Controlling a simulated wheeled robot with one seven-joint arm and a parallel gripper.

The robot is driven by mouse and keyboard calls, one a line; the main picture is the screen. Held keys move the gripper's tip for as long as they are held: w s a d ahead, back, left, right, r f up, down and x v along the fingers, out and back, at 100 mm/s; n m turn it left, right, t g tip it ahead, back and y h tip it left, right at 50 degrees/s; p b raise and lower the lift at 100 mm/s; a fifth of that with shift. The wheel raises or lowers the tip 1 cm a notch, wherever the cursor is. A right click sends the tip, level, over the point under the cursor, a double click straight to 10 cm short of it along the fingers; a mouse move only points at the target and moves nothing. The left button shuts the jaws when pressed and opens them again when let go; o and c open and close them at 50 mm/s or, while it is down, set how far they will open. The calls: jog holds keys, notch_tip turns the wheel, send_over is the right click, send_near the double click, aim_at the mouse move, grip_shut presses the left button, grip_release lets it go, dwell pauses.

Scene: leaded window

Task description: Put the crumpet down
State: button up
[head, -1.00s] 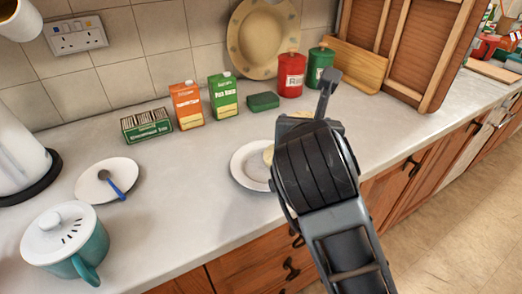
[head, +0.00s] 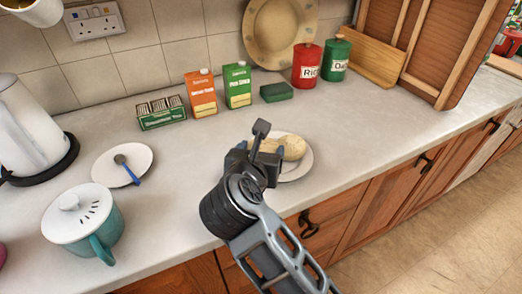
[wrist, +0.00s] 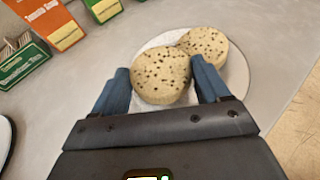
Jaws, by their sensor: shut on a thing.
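My gripper (wrist: 160,78) is shut on a pale, speckled round crumpet (wrist: 161,74), one blue finger on each side of it. A second, similar crumpet (wrist: 204,46) lies on the white plate (wrist: 236,75), just beyond and to the right of the held one. The two look to touch or overlap in the wrist view. In the head view my gripper (head: 266,152) is over the left part of the plate (head: 303,168), and its body hides much of the held crumpet. Whether the held crumpet touches the plate, I cannot tell.
A green sponge (head: 277,92), cartons (head: 238,85) and red and green canisters (head: 307,66) stand behind the plate. A small plate with a spoon (head: 123,163) and a teal pot (head: 84,222) are at left. The counter between is clear. Its front edge is near.

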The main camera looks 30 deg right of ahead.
jog(key=shift+f, duration=0.2)
jog(key=o, duration=1)
jog(key=shift+o, duration=0.2)
jog(key=b+v, duration=0.1)
jog(key=v, duration=1.1)
jog(key=shift+r, duration=0.1)
